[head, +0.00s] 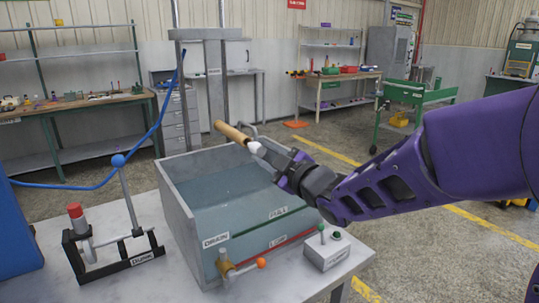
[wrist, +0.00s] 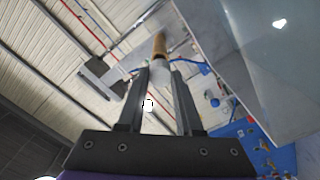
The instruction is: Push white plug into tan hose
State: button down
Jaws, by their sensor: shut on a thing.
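The tan hose (head: 231,133) is a short tube above the grey tank, slanting down to the right, toward my gripper. The white plug (head: 257,149) is at its near right end, in line with it. My gripper (head: 268,153) is shut on the plug from the right. In the wrist view the plug (wrist: 158,76) shows pale between my two fingers (wrist: 158,84), and the tan hose (wrist: 160,45) lies straight beyond it. Plug and hose appear to meet; how deep the plug sits cannot be told. The fingers hide part of the plug.
The open grey tank (head: 181,205) stands below on a light table. A lever stand (head: 108,245) is at left, an orange-knobbed valve (head: 228,268) in front, and a button box (head: 325,249) at right. A blue hose (head: 75,187) hangs at far left.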

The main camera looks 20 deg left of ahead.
aim_at(261, 152)
jog(key=shift+x, duration=1.75)
dwell(3.1)
jog(key=c, duration=0.5)
grip_release()
jog(key=shift+s+d, duration=0.1)
